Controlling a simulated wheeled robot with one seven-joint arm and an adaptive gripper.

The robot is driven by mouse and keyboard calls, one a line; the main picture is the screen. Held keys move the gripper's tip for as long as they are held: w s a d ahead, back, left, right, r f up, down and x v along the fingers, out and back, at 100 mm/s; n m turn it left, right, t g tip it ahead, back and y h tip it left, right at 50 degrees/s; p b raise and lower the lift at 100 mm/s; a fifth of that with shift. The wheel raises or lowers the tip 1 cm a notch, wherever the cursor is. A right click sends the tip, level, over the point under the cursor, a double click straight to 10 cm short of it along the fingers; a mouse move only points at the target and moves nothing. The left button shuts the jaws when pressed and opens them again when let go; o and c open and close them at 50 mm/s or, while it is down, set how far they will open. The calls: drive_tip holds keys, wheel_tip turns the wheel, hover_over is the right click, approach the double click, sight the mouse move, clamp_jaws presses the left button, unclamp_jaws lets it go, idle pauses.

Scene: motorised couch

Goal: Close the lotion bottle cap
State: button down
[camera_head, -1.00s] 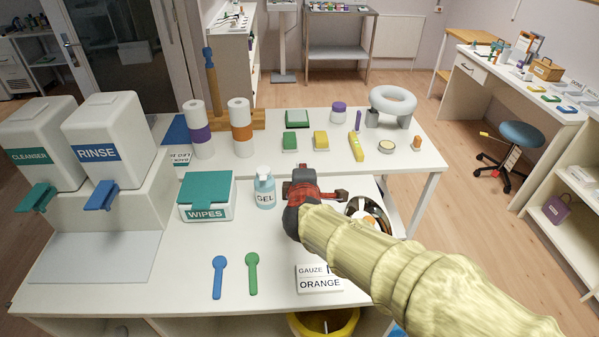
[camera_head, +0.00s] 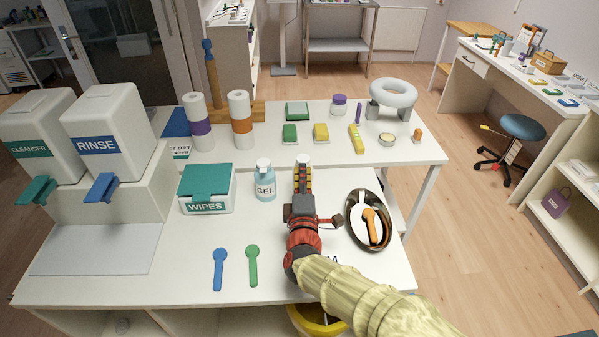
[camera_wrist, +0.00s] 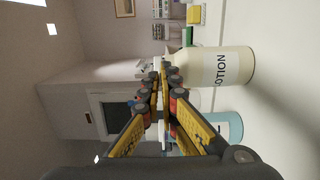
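The cream lotion bottle (camera_wrist: 225,68), marked LOTION, lies sideways in the turned wrist view, with its top towards the left. Its neck and cap are partly hidden by my fingers, so I cannot tell how the cap sits. My gripper (camera_wrist: 161,72) has its fingertips together beside the bottle's top, with nothing visible between them. In the head view my gripper (camera_head: 303,172) points away over the table, right of the gel bottle. A small pale piece shows just beyond the fingertips; the bottle is otherwise hidden there.
The teal gel bottle (camera_head: 265,182) stands close left of my gripper, beside the wipes box (camera_head: 208,188). A dark oval tray (camera_head: 353,232) with an orange-handled item lies to the right. Blue (camera_head: 219,268) and green (camera_head: 253,265) spoons lie in front. Blocks stand on the rear table.

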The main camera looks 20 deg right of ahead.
drive_tip(key=c, duration=2.5)
unclamp_jaws()
drive_tip(key=shift+c, duration=0.2)
drive_tip(key=o, duration=0.4)
drive_tip(key=shift+o, duration=0.3)
drive_tip(key=v, duration=1.2)
drive_tip(key=shift+s+r, duration=0.1)
